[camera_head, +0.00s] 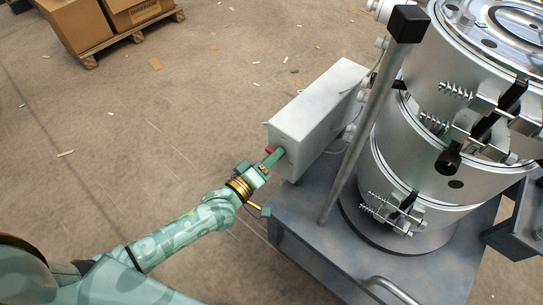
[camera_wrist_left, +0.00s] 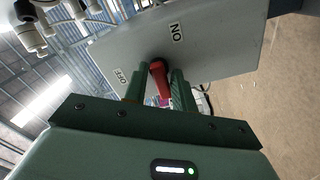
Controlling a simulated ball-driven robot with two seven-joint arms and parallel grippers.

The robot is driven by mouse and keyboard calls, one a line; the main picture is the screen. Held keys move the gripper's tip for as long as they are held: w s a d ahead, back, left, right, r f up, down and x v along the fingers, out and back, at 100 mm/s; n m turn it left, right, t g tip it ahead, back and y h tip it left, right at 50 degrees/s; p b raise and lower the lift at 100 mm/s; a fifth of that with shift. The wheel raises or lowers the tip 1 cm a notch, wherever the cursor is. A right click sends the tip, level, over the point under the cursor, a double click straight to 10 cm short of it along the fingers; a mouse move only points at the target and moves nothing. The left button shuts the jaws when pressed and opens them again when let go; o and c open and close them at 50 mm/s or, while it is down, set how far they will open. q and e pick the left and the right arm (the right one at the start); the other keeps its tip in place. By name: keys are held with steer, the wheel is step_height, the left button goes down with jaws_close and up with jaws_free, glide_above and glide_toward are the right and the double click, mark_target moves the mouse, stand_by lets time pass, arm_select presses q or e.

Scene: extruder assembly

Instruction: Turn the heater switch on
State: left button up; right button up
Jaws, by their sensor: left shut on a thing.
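The heater switch is a red lever (camera_wrist_left: 160,82) on the face of a grey box (camera_head: 312,112). In the left wrist view an "ON" label (camera_wrist_left: 175,33) and an "OFF" label (camera_wrist_left: 121,76) sit on that face. The lever lies between the two fingers of my left gripper (camera_wrist_left: 158,88), which is shut on it. In the head view my left gripper (camera_head: 275,157) reaches the near end of the box, and only a small red part of the lever (camera_head: 269,150) shows. The lever does not clearly point at either label. My right gripper is not in view.
A large metal cylinder with clamps and springs (camera_head: 410,150) stands right of the box on a grey base (camera_head: 330,250). A slanted post (camera_head: 362,130) rises between them. Cardboard boxes (camera_head: 75,22) lie on a pallet at the back left. The floor at left is mostly open, with small scraps.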

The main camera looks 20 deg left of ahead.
arm_select(q)
steer(key=shift+w+r, duration=0.1)
steer(key=shift+r, duration=0.1)
steer(key=o, duration=0.8)
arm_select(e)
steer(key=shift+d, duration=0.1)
arm_select(q)
steer(key=p+v, duration=0.4)
steer(key=v, duration=1.2)
steer(key=shift+s, duration=0.25)
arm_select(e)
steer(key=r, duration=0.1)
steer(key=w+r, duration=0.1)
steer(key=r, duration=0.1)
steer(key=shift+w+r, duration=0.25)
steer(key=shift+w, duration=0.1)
